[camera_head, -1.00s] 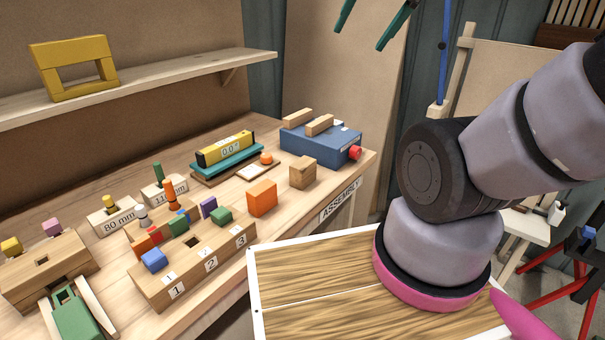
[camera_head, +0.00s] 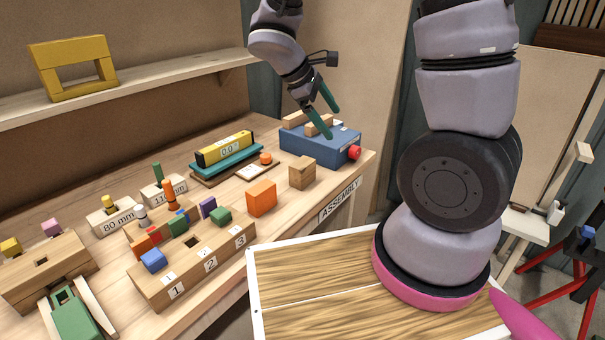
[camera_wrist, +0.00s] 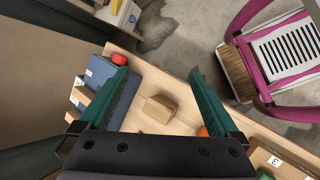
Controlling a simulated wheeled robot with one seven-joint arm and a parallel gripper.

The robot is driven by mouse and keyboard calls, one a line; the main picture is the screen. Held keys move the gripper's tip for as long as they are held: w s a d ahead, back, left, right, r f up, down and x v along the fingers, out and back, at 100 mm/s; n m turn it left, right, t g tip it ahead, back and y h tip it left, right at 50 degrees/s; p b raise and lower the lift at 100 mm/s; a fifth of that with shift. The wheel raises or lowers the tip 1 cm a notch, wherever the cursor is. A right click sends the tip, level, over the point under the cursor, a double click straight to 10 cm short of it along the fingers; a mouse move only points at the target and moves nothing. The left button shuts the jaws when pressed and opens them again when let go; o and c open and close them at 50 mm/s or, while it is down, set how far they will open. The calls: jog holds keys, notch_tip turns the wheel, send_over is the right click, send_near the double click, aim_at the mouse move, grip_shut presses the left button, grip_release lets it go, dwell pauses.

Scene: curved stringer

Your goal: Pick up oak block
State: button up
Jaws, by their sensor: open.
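The oak block (camera_head: 302,173) is a small light-brown wooden block near the right end of the bench, beside an orange block. In the wrist view the oak block (camera_wrist: 159,108) lies below and between my open fingers, apart from them. My gripper (camera_head: 331,119) has green fingers and hangs above the blue box, behind the oak block in the head view. The gripper (camera_wrist: 158,72) is open and empty in the wrist view.
The blue box (camera_head: 309,145) with two wooden bars and a red knob stands behind the oak block. The orange block (camera_head: 262,197) is at its left. A teal level stand (camera_head: 226,159) is further left. The bench edge is close, by the ASSEMBLY label.

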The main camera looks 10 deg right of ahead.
jog(key=w+a+f+n+t+h, duration=0.3)
jog(key=a+f+n, duration=0.1)
jog(key=f+n, duration=0.35)
jog(key=n+t, duration=0.5)
jog(key=n, duration=0.3)
send_near(306, 164)
jog(key=w+f, duration=0.1)
jog(key=w, duration=0.1)
jog(key=shift+w+d+f, duration=0.25)
jog(key=x, duration=1)
jog(key=shift+d, duration=0.1)
grip_shut()
